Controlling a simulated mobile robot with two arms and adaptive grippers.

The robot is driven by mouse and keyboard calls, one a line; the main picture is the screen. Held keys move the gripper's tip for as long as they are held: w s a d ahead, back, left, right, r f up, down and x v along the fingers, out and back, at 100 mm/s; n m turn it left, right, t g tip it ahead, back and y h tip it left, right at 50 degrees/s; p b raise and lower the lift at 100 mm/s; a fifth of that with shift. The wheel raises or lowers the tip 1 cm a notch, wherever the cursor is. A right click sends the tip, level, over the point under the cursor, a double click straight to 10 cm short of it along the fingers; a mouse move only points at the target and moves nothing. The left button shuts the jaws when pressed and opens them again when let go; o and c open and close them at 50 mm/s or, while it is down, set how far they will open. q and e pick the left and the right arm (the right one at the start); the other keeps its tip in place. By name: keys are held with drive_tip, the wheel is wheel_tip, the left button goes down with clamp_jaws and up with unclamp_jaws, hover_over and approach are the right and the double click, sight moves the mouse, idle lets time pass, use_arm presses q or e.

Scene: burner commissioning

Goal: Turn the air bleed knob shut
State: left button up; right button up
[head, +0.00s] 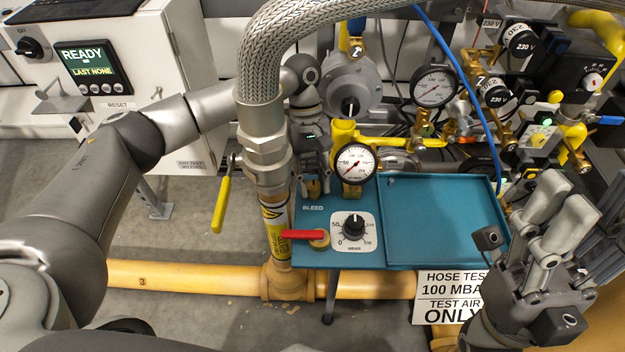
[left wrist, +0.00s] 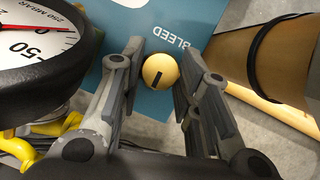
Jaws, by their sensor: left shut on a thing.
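The air bleed knob (left wrist: 160,72) is a round brass-yellow knob with a black line on its face, beside the BLEED lettering on the teal panel (left wrist: 192,25). My left gripper (left wrist: 153,85) has a finger on each side of it and is shut on it. In the head view, my left gripper (head: 314,180) comes down behind the braided hose at the panel's top left; the knob (head: 313,188) is mostly covered by the fingers there. My right gripper (head: 567,190) is at the right, empty, with its fingers apart.
The braided hose (head: 263,95) stands in front of my left wrist. A pressure gauge (head: 356,163) is close right of the left gripper. A red lever (head: 303,234) and a black dial (head: 353,225) sit lower on the panel. A blue hose (head: 482,130) hangs at the right.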

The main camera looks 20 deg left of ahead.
use_arm(q)
drive_tip(key=shift+w, duration=0.1)
idle(0.4)
drive_tip(key=o, duration=1)
